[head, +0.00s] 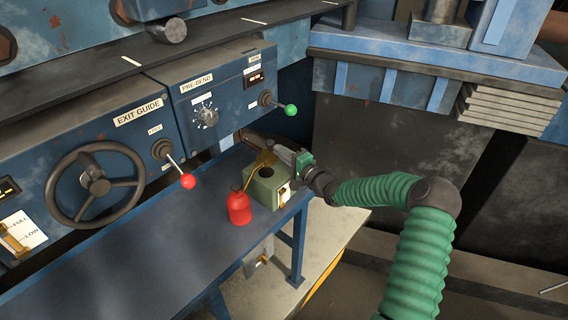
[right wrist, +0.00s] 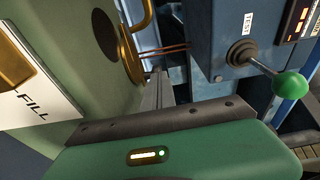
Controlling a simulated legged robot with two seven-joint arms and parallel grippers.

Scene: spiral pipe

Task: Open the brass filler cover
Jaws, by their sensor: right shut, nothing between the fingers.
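A green box (head: 263,190) stands at the right end of the blue bench, with a dark round opening in its top. The brass filler cover (head: 265,158) appears tilted up at the far side of this opening. In the right wrist view the brass cover (right wrist: 130,52) is a disc seen nearly edge-on beside the dark hole. My right gripper (head: 284,155) is shut and empty, just right of the cover and over the box's right edge. In the right wrist view its dark finger (right wrist: 160,121) lies below the cover; contact cannot be told. My left gripper is not in view.
A red oil can (head: 238,208) with a thin spout stands just left of the box. Behind are a green-knobbed lever (head: 290,109), a red-knobbed lever (head: 187,181) and a handwheel (head: 95,185) on blue panels. The bench's left part (head: 130,255) is clear.

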